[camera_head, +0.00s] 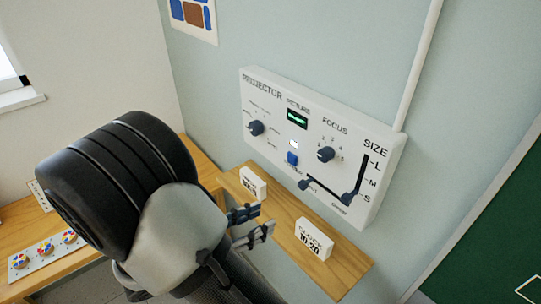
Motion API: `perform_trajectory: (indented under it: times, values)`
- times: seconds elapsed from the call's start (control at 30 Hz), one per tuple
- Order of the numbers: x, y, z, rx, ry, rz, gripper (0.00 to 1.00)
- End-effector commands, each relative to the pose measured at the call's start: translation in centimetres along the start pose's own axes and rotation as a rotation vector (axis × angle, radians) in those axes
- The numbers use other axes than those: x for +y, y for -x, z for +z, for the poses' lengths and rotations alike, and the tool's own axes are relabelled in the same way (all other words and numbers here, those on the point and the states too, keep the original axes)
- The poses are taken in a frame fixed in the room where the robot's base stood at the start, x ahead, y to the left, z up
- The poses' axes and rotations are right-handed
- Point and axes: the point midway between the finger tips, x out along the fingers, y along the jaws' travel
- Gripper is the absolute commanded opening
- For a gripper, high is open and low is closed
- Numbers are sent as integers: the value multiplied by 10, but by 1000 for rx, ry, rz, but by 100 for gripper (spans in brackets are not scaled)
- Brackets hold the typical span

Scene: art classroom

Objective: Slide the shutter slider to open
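The white projector panel (275,100) is on the pale blue wall. Low on its front, a dark diagonal slot runs down to the right, with a dark blue knob (305,184) at its upper left end. I take this for the shutter slider; its small labels are too blurred to read. My gripper (254,222) is below and left of this knob, apart from the panel. Its two fingers have a gap between them and hold nothing I can see.
The SIZE slider knob (349,198) sits low near S, close to the slot's right end. Two dials (326,154) and a blue button (292,158) are on the panel. A wooden shelf (285,228) below carries two white signs (313,238), near my gripper.

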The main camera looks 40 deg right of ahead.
Motion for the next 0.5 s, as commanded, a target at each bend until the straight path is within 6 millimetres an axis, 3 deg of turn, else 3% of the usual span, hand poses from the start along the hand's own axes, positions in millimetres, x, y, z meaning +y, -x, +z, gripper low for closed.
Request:
perform_trajectory:
  times: [0.23,0.5]
  values:
    - [18,4,-3,-85,72,87,38]
    - [20,-43,0,-84,72,81,38]
